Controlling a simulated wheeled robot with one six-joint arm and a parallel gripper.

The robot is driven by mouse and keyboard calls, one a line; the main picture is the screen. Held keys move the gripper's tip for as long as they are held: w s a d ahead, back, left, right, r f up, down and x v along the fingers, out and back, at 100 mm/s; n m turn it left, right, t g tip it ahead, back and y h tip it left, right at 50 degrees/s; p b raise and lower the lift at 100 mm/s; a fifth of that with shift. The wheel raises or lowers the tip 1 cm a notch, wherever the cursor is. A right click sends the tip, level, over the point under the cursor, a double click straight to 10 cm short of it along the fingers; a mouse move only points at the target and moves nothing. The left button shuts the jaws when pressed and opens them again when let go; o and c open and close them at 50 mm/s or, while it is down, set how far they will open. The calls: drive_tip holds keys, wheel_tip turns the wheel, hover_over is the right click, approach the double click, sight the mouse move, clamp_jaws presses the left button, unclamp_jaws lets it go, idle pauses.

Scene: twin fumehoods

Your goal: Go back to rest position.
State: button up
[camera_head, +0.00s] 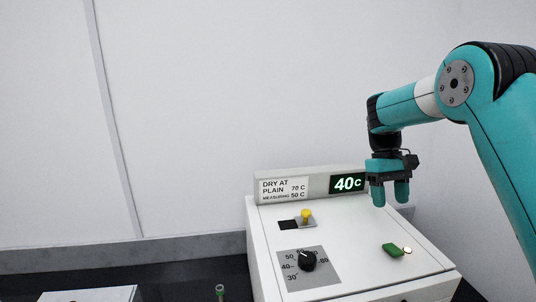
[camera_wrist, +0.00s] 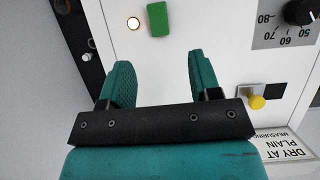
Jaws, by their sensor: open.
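My gripper (camera_head: 390,192) hangs from the teal arm above the right part of a white drying unit (camera_head: 353,277), fingers pointing down. In the wrist view my gripper (camera_wrist: 158,80) has its two teal fingers apart, with nothing between them. The unit carries a black dial knob (camera_head: 307,260) on a temperature scale, a yellow knob (camera_head: 306,215) in a dark slot, and a green switch (camera_head: 392,250) beside a small lit lamp (camera_head: 407,251). The fingertips appear apart from the green switch (camera_wrist: 158,19).
The unit's raised back panel shows a "DRY AT" label (camera_head: 283,190) and a display (camera_head: 348,183) reading 40C. A small green-topped item (camera_head: 220,291) stands left of the unit on the dark worktop (camera_head: 180,269). The space above the worktop at left is clear.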

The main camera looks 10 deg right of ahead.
drive_tip(key=s+a+f+n+t+b, duration=0.1)
drive_tip(key=s+a+b, duration=0.2)
drive_tip(key=s+a+f+n+t+b, duration=0.1)
drive_tip(key=s+a+f+b, duration=0.1)
drive_tip(key=s+a+b, duration=0.2)
drive_tip(key=s+a+f+n+t+b, duration=0.1)
drive_tip(key=s+a+f+b, duration=0.1)
drive_tip(key=s+a+b, duration=0.1)
drive_tip(key=shift+s+a+n+t+b, duration=0.3)
drive_tip(key=shift+s+a+n+b, duration=0.1)
drive_tip(key=shift+s+a, duration=0.2)
drive_tip(key=s+a+f+n+y+b, duration=0.1)
drive_tip(key=s+a+f+y+b, duration=0.1)
drive_tip(key=s+a, duration=0.3)
drive_tip(key=s+a+f+n+t+y+b, duration=0.1)
drive_tip(key=s+a+f+b, duration=0.4)
drive_tip(key=s, duration=0.8)
drive_tip(key=shift+s+y, duration=0.35)
drive_tip(key=shift+y, duration=0.45)
